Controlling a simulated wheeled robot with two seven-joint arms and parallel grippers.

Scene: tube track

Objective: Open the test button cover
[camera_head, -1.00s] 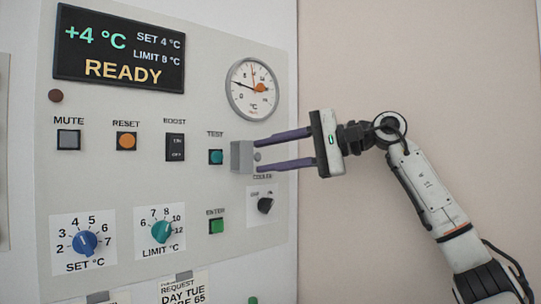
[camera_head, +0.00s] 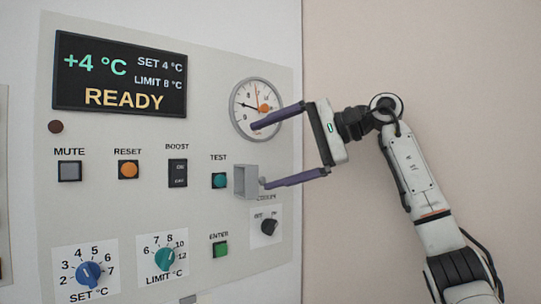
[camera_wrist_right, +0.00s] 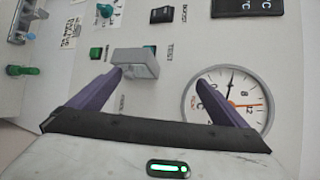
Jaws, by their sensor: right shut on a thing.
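The test button cover is a small grey box (camera_head: 246,182) on the panel, just right of the teal button (camera_head: 219,180) under the TEST label. It stands out from the panel, and the teal button shows uncovered in the head view. The cover also shows in the right wrist view (camera_wrist_right: 135,62), with a small grey knob on it. My right gripper (camera_head: 259,156) has its purple fingers spread wide. Its lower fingertip is at the cover's knob; whether it touches I cannot tell. The upper fingertip is in front of the gauge. Nothing shows between the fingers. My left gripper is not in view.
The round gauge (camera_head: 245,93) is above the cover, and the black COOLER knob (camera_head: 269,227) is below it. The green ENTER button (camera_head: 220,249) is at lower left of that knob. The display (camera_head: 120,74) reads READY. Plain wall lies to the right.

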